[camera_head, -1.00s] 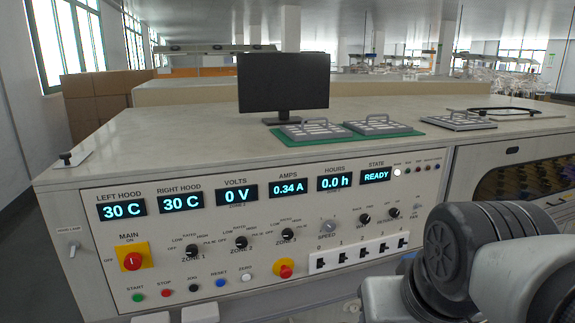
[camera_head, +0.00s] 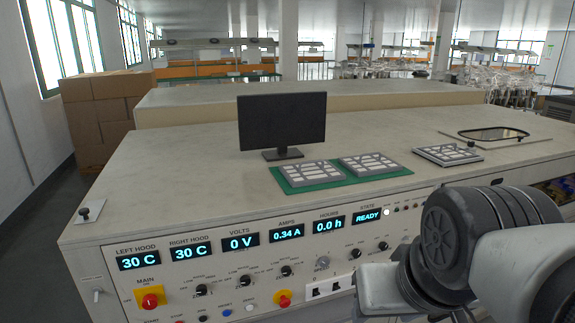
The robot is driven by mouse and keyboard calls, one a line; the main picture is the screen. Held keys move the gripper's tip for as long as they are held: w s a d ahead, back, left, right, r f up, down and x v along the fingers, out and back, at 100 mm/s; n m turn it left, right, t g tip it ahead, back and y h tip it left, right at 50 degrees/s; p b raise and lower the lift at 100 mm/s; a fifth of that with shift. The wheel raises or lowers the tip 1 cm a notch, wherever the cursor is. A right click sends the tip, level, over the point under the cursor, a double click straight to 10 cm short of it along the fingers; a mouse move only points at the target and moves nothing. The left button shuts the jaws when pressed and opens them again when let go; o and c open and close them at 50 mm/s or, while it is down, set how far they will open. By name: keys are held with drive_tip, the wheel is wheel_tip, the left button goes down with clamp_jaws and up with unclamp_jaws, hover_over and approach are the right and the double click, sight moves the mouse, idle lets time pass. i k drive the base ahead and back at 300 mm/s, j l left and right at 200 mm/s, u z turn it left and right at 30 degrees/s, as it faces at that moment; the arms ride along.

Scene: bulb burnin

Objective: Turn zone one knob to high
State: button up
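The zone one knob (camera_head: 201,290) is a small black knob on the front panel (camera_head: 130,285) of the grey console. It is the leftmost of three zone knobs, to the right of the main switch. Its pointer is too small to read. The zone two knob (camera_head: 244,281) and zone three knob (camera_head: 286,271) are to its right. My arm shows at the lower right, in front of the panel's right part and well apart from the zone one knob. My gripper is not in view.
The red main switch (camera_head: 150,300) on its yellow plate and a red emergency button (camera_head: 283,299) flank the zone knobs. The displays show 0 V and READY (camera_head: 367,216). A monitor (camera_head: 281,121) and trays on a green mat (camera_head: 300,185) stand on the console top.

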sight(201, 290)
drive_tip(key=u, duration=1.1)
drive_tip(key=k, duration=0.2)
drive_tip(key=i+l, duration=0.2)
drive_tip(key=l, duration=0.15)
drive_tip(key=i+l+u, duration=0.1)
drive_tip(key=i+l, duration=0.15)
drive_tip(key=l, duration=0.15)
drive_tip(key=i+l, duration=0.2)
drive_tip(key=l, duration=0.2)
drive_tip(key=j+u, duration=0.05)
